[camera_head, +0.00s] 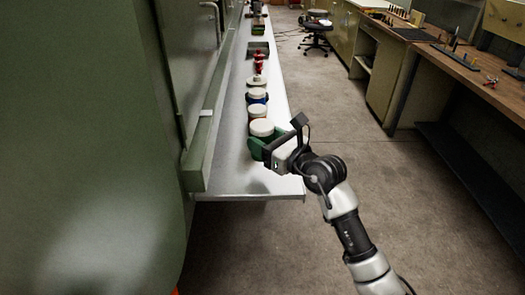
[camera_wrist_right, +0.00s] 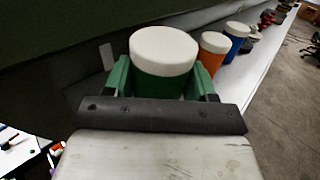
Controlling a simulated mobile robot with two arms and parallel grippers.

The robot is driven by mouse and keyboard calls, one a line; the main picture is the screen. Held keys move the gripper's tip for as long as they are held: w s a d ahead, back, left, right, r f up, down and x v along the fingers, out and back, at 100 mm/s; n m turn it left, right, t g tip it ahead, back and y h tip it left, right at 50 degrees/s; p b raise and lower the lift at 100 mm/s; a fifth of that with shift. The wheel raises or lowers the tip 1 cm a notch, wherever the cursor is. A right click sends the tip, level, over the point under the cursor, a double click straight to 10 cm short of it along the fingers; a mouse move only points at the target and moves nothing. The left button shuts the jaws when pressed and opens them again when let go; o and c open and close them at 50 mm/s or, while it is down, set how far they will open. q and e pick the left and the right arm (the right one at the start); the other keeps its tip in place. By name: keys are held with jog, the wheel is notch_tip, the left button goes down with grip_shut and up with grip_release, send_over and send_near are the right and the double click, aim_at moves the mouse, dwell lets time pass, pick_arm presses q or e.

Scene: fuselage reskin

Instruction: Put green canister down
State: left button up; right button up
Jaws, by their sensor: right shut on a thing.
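The green canister (camera_wrist_right: 163,62) with a white lid shows in the right wrist view, upright between the green fingers of my right gripper (camera_wrist_right: 163,84). The gripper is shut on it. In the head view the canister's white lid (camera_head: 262,128) shows at the near part of the long shelf (camera_head: 235,178); the gripper (camera_head: 266,148) hides most of its body. I cannot tell whether its base touches the shelf. My left gripper is not in view.
An orange canister (camera_wrist_right: 212,52) and a blue canister (camera_wrist_right: 236,40) stand in a row behind it. A red item (camera_head: 259,62) is farther along the shelf. A green panel (camera_head: 90,150) rises on the left. The floor (camera_head: 330,120) on the right is clear up to a workbench (camera_head: 450,65).

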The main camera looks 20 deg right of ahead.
jog(key=shift+w+a+f, duration=0.15)
jog(key=shift+w+a, duration=0.1)
jog(key=shift+f, duration=2.05)
jog(key=o, duration=1)
jog(key=shift+f, duration=0.15)
jog(key=shift+r, duration=0.25)
jog(key=b+v, duration=0.1)
jog(key=v, duration=1.1)
jog(key=shift+b, duration=0.4)
